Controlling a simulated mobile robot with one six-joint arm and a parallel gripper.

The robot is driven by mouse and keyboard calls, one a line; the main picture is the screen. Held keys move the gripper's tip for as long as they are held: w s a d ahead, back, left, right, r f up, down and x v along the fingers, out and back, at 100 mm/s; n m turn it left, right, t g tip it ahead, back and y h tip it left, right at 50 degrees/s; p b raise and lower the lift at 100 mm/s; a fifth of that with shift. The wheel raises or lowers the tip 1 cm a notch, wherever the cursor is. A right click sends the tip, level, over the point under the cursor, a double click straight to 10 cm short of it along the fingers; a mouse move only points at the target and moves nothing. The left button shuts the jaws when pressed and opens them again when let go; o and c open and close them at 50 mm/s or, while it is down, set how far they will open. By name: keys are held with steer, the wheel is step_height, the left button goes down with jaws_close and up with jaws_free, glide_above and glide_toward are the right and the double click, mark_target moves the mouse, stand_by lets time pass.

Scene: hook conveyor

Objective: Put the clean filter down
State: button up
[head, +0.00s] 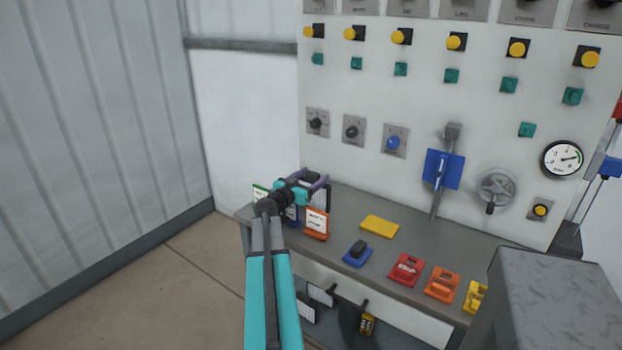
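My gripper (314,182), with purple fingers, is over the back left end of the grey bench. A dark block sits between the fingers, with a grey ribbed panel below it; I take this to be the clean filter (322,196). The fingers look shut on its dark top. My wrist and fingers hide part of it, and I cannot tell whether its lower edge touches the bench. An orange holder with a white label (317,222) stands just in front of it. A blue holder (291,214) and a green-edged label (260,193) are partly hidden behind my arm.
The bench (345,202) carries a yellow plate (380,226), a blue block with a dark top (357,253), and red (406,268), orange (442,284) and yellow (474,296) items along its front. The control panel (385,90) rises behind. A grey box (548,300) stands at right.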

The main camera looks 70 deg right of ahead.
steer(key=shift+r, duration=0.15)
steer(key=v, duration=1.2)
steer(key=shift+b, duration=0.35)
stand_by(0.5)
